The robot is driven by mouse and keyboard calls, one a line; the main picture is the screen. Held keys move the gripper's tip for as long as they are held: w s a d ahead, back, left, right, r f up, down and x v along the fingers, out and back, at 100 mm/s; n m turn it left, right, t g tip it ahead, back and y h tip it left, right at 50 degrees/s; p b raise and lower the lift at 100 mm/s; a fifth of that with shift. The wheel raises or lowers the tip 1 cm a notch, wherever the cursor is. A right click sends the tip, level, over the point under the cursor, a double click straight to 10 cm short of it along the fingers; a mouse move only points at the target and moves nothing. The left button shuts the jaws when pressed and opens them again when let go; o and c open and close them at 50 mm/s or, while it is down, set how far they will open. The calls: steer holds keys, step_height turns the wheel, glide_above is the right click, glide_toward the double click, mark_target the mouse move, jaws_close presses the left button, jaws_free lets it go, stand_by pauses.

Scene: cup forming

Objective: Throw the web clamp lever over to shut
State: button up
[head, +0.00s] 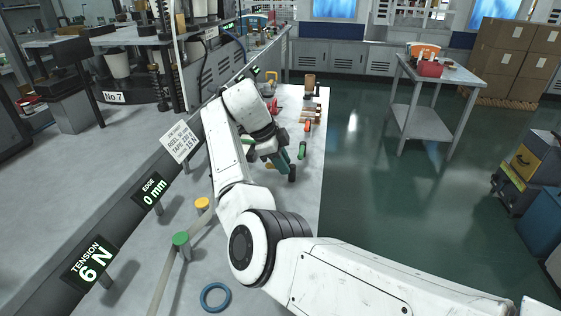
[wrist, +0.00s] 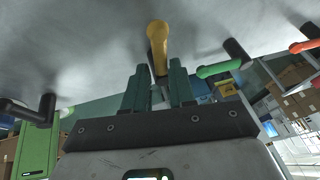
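A yellow lever (wrist: 157,40) stands out from the grey surface in the wrist view, with its near end in line with the gap between my fingers. No label marks it as the web clamp lever. In the head view a small yellow part (head: 269,167) shows beside my gripper (head: 284,160), partly hidden by it. My gripper (wrist: 159,76) has two dark green fingers, which stand apart with a visible gap. I cannot tell whether either finger touches the lever.
A green handle (wrist: 219,68) and an orange handle (wrist: 304,46) are right of my fingers. A black peg (head: 292,174) stands close by. Green (head: 181,239) and yellow (head: 202,204) capped posts and a blue ring (head: 215,297) are nearer.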

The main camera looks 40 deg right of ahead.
steer(key=o, duration=0.3)
steer(key=shift+w+a, duration=0.1)
steer(key=v, duration=1)
steer(key=shift+r, duration=0.3)
steer(key=shift+a, duration=0.1)
